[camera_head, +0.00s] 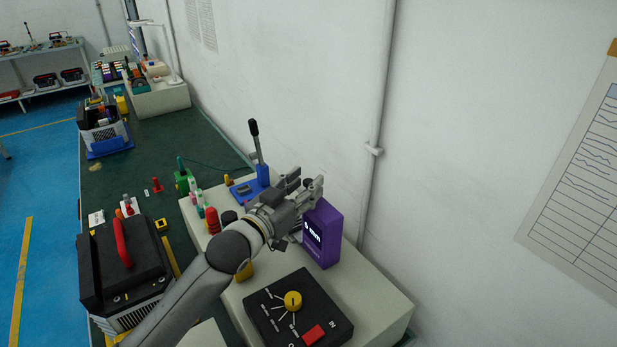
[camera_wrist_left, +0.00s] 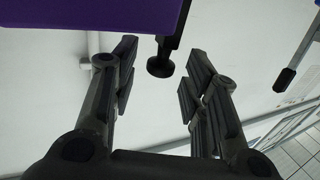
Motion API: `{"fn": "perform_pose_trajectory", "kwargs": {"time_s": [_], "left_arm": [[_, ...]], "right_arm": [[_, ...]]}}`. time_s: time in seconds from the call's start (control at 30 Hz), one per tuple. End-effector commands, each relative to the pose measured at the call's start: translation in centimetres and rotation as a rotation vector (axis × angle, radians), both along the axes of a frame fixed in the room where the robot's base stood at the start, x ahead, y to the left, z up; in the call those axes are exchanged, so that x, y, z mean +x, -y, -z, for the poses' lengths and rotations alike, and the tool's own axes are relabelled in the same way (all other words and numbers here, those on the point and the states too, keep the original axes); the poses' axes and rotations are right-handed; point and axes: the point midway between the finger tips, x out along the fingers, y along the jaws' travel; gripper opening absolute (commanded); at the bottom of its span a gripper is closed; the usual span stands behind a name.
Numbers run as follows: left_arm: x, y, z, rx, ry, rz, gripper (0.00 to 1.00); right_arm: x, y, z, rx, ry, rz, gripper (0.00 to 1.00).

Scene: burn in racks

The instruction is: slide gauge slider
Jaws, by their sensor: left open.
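The gauge is a purple box (camera_head: 322,236) with a dark display that reads in mm, standing on the pale bench top near the wall. Its purple edge (camera_wrist_left: 90,18) fills the top of the left wrist view. A black slider knob (camera_wrist_left: 160,67) sticks out from a dark strip beside the purple body. My left gripper (camera_head: 305,187) is just beside the gauge's upper left side, partly in front of it. In the left wrist view its fingers (camera_wrist_left: 161,80) are open, with the knob showing between them. I cannot tell whether either finger touches it. My right gripper is not in view.
A black box with a yellow dial (camera_head: 292,300) and red switch sits in front of the gauge. A blue lever device (camera_head: 260,175) stands behind the gripper. A black case with a red handle (camera_head: 122,262) is at the left. The wall is close on the right.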

Motion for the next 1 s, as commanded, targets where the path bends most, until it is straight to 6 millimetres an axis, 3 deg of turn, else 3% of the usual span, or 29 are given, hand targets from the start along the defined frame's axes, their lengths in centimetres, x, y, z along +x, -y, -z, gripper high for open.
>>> {"fn": "perform_pose_trajectory", "kwargs": {"time_s": [0.2,0.57,0.9,1.0], "left_arm": [[1.4,0.9,0.0,0.001,-0.001,0.0,0.42],[1.7,1.2,0.0,0.001,0.001,0.001,0.42],[1.7,1.1,0.1,0.001,-0.001,0.001,0.01],[1.7,1.1,0.1,0.001,-0.001,0.001,0.0]], "right_arm": [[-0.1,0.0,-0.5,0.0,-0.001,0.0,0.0],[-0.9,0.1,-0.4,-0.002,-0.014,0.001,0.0],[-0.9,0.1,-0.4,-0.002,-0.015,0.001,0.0],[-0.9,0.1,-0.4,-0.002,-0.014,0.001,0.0]]}}
